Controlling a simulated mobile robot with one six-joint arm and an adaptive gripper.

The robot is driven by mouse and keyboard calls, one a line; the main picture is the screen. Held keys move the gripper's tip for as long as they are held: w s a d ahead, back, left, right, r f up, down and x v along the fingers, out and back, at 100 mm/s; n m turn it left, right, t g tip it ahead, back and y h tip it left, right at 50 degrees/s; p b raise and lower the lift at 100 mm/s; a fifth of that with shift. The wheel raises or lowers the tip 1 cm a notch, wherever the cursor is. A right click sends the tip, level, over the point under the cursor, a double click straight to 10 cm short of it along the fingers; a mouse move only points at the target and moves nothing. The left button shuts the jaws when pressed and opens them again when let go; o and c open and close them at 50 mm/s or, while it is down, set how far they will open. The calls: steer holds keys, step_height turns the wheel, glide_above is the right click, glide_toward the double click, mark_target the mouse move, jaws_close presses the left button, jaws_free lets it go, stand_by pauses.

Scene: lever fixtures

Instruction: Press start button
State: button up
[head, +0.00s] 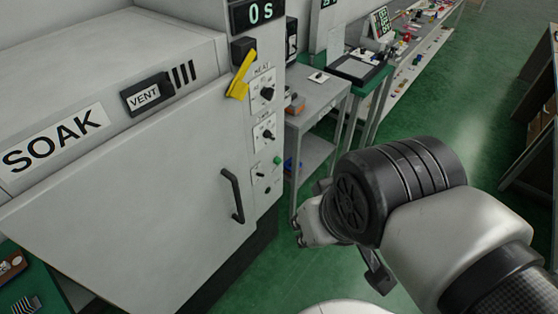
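A small green button (277,160) is on the control panel (263,130) at the right side of the grey machine's front, below several dark knobs. I cannot read a label beside it, so I cannot tell for sure that it is the start button. My gripper (318,220) is to the right of the panel and lower in the picture, apart from the button. My wrist hides much of the gripper, and I cannot tell how far its fingers are spread. Nothing is visibly held in it.
The machine's door (130,205) has a black handle (232,196). A yellow lever (240,75) sticks out above the panel, under a display (258,12) reading "0 s". A grey side table (318,96) stands behind the panel. Green floor (440,120) is open at the right.

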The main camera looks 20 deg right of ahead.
jaws_close()
stand_by(1.3)
